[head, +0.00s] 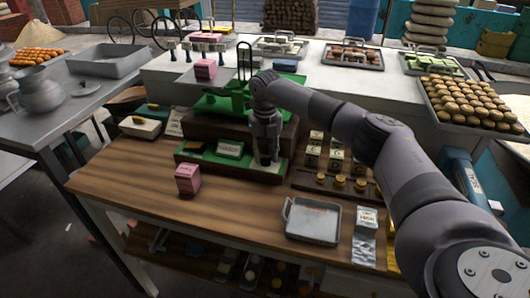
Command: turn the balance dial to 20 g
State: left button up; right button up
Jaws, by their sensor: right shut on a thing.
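The green balance (216,104) stands on a dark wooden base toward the back of the brown wooden table. My right gripper (265,162) points down at the right front of the balance. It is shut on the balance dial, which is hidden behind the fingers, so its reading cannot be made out. A pink box (205,70) sits up at the left side of the balance. My left gripper is not in view.
Another pink box (188,179) stands on the table at front left. A metal tray (313,221) lies at front right, with small brass weights (341,181) behind it. The wooden tabletop (235,215) between the pink box and tray is clear.

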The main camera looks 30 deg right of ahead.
jog(key=shift+w+d+r+m, duration=0.1)
jog(key=shift+m, duration=0.4)
jog(key=o, duration=1.2)
jog(key=shift+c, duration=0.2)
